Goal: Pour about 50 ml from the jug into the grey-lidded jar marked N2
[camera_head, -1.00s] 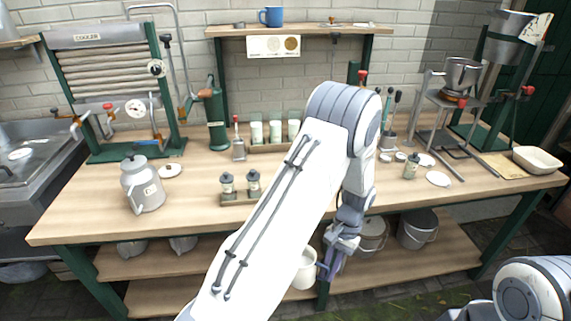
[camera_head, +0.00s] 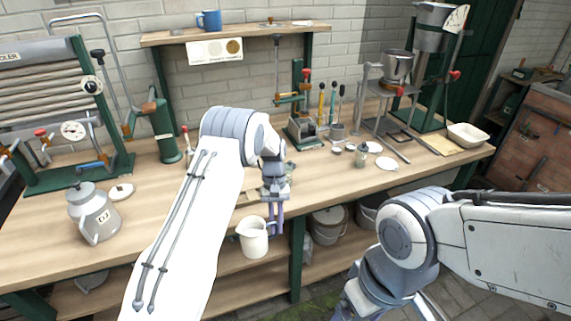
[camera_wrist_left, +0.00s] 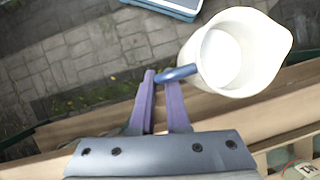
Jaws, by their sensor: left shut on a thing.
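The jug (camera_head: 253,240) is cream-white with a spout. It hangs roughly upright in front of the bench's front edge, and its pale inside shows in the left wrist view (camera_wrist_left: 245,50). My left gripper (camera_head: 274,218) is shut on its handle; the fingers also show in the left wrist view (camera_wrist_left: 158,88). My left arm covers part of the bench centre. A partial jar label shows at the wrist view's lower right corner. My right gripper is out of view.
A pale dish (camera_head: 468,135) is at the far right. Metal pots (camera_head: 328,222) stand on the lower shelf. My right arm fills the lower right.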

